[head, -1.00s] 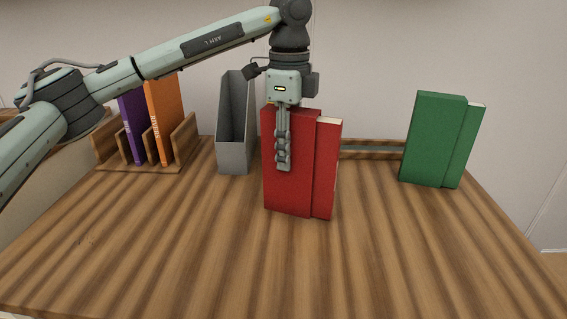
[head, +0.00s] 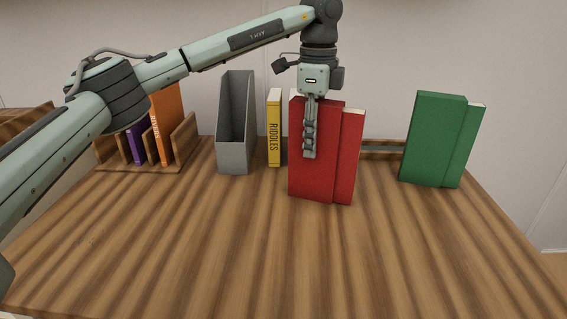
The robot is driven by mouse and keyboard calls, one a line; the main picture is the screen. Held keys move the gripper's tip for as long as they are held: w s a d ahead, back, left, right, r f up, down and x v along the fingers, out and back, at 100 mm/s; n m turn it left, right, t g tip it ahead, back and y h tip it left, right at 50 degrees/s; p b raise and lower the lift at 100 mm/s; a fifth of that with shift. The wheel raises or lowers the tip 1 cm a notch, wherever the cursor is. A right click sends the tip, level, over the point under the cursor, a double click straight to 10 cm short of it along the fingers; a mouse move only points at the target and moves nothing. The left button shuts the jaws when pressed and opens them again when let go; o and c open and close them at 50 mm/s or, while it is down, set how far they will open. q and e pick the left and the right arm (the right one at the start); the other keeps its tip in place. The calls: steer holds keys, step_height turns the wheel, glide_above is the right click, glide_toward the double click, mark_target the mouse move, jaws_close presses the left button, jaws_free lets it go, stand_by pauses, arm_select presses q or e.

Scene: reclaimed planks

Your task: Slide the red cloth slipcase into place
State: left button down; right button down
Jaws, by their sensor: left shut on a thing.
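The red cloth slipcase (head: 335,165) stands upright at the middle of the table, with a slightly lower, pale-topped red part (head: 350,160) along its right side. My left gripper (head: 310,155) comes down from above and is shut on the slipcase near its upper left. One finger shows on the near face; the other is hidden behind. I cannot tell whether the slipcase's bottom touches the table. A low wooden rack (head: 383,156) shows partly behind it, the rest hidden by the slipcase. My right gripper is not in view.
A yellow book (head: 273,130) and a grey magazine file (head: 235,155) stand left of the slipcase. A wooden divider rack (head: 185,140) at the left holds a purple book (head: 136,146) and an orange book (head: 163,130). A green slipcase (head: 430,140) stands right. The table front (head: 300,260) is clear.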

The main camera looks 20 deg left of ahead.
arm_select(q)
steer(key=w+d, duration=0.4)
steer(key=w, duration=0.4)
steer(key=shift+w+d, duration=0.15)
steer(key=shift+d, duration=0.25)
stand_by(0.4)
steer(key=c, duration=0.7)
jaws_free()
steer(key=shift+c, duration=0.2)
step_height(320, 180, up, 7)
steer(key=p, duration=0.4)
steer(key=shift+o, duration=0.6)
